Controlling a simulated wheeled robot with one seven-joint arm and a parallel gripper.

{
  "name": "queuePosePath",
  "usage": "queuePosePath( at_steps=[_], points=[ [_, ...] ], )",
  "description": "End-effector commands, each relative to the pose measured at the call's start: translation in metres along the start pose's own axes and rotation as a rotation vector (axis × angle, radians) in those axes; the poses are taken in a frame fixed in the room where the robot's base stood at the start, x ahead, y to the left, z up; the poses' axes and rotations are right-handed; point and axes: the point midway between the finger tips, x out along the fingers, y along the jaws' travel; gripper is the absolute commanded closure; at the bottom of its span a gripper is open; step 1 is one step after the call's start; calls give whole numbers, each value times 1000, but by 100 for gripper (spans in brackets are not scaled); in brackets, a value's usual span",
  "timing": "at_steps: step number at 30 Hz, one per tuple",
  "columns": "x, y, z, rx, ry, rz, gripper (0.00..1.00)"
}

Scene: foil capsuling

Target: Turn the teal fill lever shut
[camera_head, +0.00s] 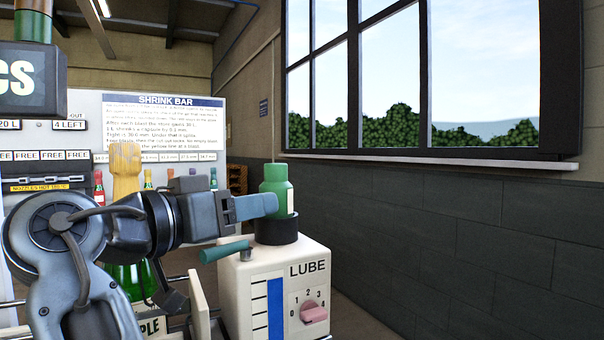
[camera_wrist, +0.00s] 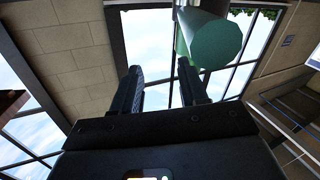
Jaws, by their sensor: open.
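The teal fill lever (camera_head: 226,251) sticks out to the left from the top left edge of the white LUBE box (camera_head: 258,295) in the head view. My gripper (camera_head: 272,204) is above and to the right of the lever, apart from it, pointing right at the green bottle (camera_head: 274,179) on the box. In the wrist view my gripper (camera_wrist: 160,72) is open, with nothing held between its fingers.
The bottle stands in a black collar (camera_head: 276,230). The box front has a blue level strip (camera_head: 275,309) and a pink dial (camera_head: 314,312). A large green bottle with a gold top (camera_head: 125,170) stands behind my arm. A dark wall (camera_head: 460,240) is at right.

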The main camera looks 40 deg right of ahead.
Motion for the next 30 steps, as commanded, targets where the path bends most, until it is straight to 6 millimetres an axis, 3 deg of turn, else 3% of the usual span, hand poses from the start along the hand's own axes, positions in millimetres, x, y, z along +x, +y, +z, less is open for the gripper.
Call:
queuePosePath(
  at_steps=[12, 26, 30],
  points=[
    [56, 51, -34, 4, 0, 1, 57],
    [66, 60, -40, 0, 2, -1, 57],
    [67, 59, -40, 21, -3, -15, 68]
  ],
)
